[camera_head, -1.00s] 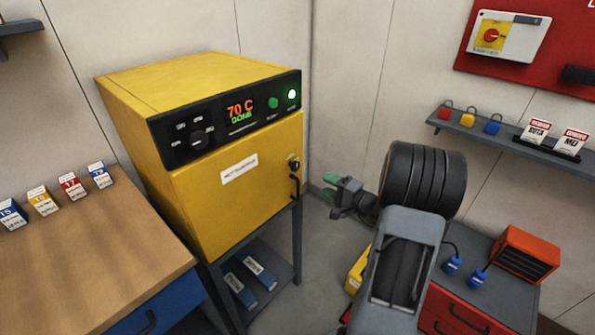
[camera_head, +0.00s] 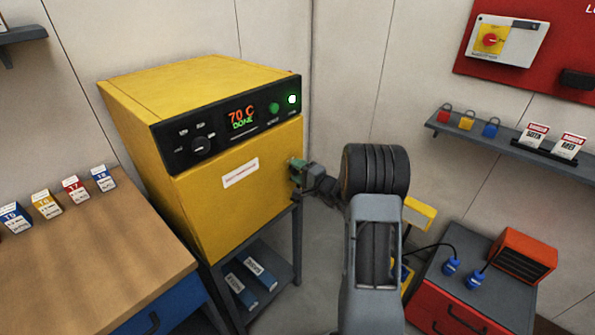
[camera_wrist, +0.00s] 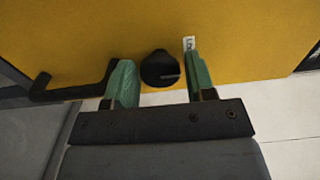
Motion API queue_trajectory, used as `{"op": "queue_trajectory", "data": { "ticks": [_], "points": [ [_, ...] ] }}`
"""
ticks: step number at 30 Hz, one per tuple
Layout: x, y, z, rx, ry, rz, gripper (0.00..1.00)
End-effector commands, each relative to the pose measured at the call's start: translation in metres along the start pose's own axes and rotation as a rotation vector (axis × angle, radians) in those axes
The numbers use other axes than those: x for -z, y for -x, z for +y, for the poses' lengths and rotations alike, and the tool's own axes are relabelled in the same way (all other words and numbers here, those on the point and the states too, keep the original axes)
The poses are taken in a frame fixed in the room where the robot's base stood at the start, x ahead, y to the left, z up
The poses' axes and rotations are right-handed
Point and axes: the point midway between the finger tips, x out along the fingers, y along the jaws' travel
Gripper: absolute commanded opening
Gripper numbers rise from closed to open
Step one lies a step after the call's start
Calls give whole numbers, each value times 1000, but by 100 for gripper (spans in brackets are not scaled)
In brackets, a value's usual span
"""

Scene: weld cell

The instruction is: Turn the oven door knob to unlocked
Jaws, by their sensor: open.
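The yellow oven (camera_head: 240,200) stands on a dark stand, its door shut and its display reading 70 C DONE. The round black door knob (camera_wrist: 160,68) shows in the wrist view, with a light line on its face pointing to the right. My gripper (camera_wrist: 160,85) is open, with one green finger on each side of the knob and no visible contact. In the head view my gripper (camera_head: 297,172) is at the door's right edge and hides the knob. The black door handle (camera_wrist: 75,88) lies left of the fingers in the wrist view. A small label (camera_wrist: 189,43) is partly hidden by the right finger.
A wooden bench (camera_head: 95,255) with several labelled blocks stands on the left. A red drawer cabinet (camera_head: 455,310) with an orange heater-like box (camera_head: 523,255) is on the right. A wall shelf (camera_head: 510,146) holds padlocks and tags. Blue packs (camera_head: 241,290) lie under the oven.

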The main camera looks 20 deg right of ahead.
Motion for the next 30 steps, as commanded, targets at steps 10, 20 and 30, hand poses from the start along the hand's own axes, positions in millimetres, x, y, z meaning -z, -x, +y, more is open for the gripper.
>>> {"op": "queue_trajectory", "data": {
  "ticks": [10,20,30],
  "points": [
    [0,-1,0,0,0,-1,44],
    [0,-1,0,0,0,-1,16],
    [-1,-1,2,1,-87,-2,16]
  ]
}}
